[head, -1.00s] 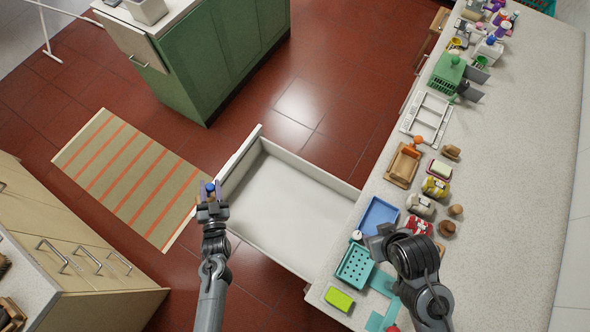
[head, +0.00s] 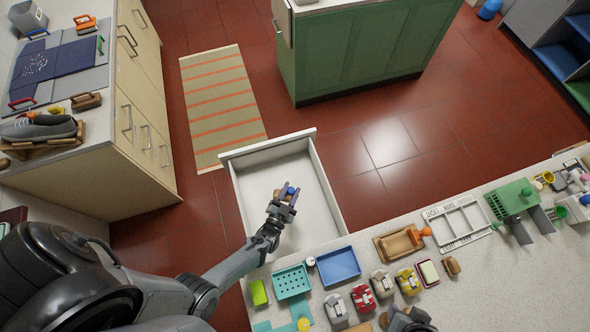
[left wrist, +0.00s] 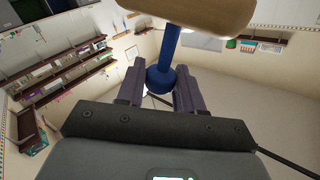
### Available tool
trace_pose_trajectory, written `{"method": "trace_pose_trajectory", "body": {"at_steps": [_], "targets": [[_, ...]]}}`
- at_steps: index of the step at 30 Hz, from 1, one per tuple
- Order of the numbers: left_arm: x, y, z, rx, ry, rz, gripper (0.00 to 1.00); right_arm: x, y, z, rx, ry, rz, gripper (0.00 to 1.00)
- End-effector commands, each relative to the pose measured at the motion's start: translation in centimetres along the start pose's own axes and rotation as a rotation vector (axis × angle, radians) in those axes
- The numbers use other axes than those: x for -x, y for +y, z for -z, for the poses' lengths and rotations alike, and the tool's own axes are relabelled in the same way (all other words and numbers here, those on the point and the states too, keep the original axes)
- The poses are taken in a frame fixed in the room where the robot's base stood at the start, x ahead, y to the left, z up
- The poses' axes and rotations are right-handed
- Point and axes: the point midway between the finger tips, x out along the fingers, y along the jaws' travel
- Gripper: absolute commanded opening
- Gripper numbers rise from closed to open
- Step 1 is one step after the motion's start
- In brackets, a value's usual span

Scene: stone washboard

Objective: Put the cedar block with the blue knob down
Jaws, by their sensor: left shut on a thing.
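The cedar block (left wrist: 195,12) is tan, and its blue knob (left wrist: 160,80) sits between my left gripper's dark fingers (left wrist: 157,92) in the left wrist view. In the head view my left gripper (head: 286,197) is shut on the knob (head: 291,190). Only a little of the block shows there, partly hidden by the fingers. The gripper appears over the inside of the open white drawer (head: 317,198). I cannot tell whether the block touches the drawer floor. Part of my right arm's end (head: 408,319) shows at the bottom edge; its fingers are not clear.
The speckled counter (head: 470,290) carries a blue tray (head: 339,265), a teal perforated basket (head: 291,281), a yellow-green block (head: 258,292) and several jars. A striped rug (head: 221,108) lies on the red floor. The drawer has bare room around the gripper.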

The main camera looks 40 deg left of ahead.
Motion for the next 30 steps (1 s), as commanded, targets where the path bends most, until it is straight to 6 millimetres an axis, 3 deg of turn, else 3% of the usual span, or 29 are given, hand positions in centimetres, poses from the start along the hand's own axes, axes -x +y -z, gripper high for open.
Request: {"method": "trace_pose_trajectory", "body": {"at_steps": [1, 3, 12, 21, 30], "targets": [[-1.1, 0.0, -1.6, -0.001, 0.002, 0.001, 0.0, -1.7, -0.1, -0.6, -0.001, -0.001, 0.001, 0.43], [-2.5, -0.2, -2.7, 0.0, 0.003, 0.002, 0.0, -2.9, -0.2, -0.9, -0.002, -0.001, 0.003, 0.43], [-6.9, -1.2, -5.8, 0.0, 0.002, 0.0, 0.0, -6.4, -0.4, -2.1, -0.004, -0.002, 0.004, 0.43], [-7.9, -1.3, -6.6, 0.001, -0.001, -0.001, 0.0, -7.2, -0.3, -2.3, -0.002, -0.002, 0.002, 0.43], [-7.8, -0.2, -9.7, 0.002, 0.0, 0.0, 0.0, -10.1, -0.2, -3.3, 0.005, -0.002, -0.005, 0.43]]}}
